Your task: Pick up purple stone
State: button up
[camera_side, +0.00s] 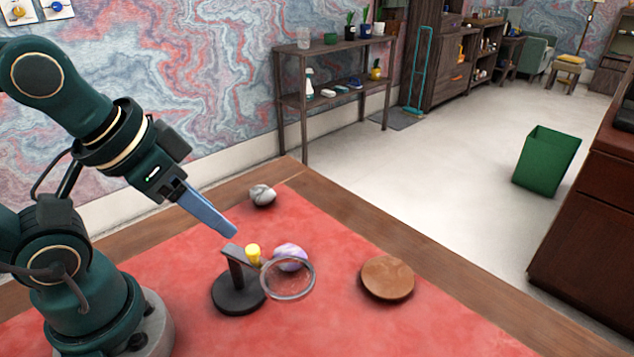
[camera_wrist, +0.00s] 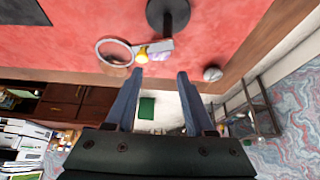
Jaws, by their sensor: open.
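The purple stone (camera_side: 291,252) is a rounded, pale purple lump on the red desk top, behind the ring of a magnifying glass (camera_side: 288,297), which partly overlaps it in the side view. In the wrist view the purple stone (camera_wrist: 161,57) shows only in part, beside a yellow piece and the stand's arm, beyond my fingertips. My gripper (camera_side: 231,233) is above the desk, to the left of the stone and apart from it. In the wrist view its two fingers (camera_wrist: 160,75) are spread with nothing between them.
A dark stand (camera_side: 238,297) with a yellow piece (camera_side: 253,254) is close to the stone, near my gripper. A grey stone (camera_side: 262,195) lies toward the desk's back edge. A round wooden disc (camera_side: 387,278) lies to the right. The red surface between them is clear.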

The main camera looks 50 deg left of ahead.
jog(key=o, duration=0.7)
jog(key=shift+o, duration=0.2)
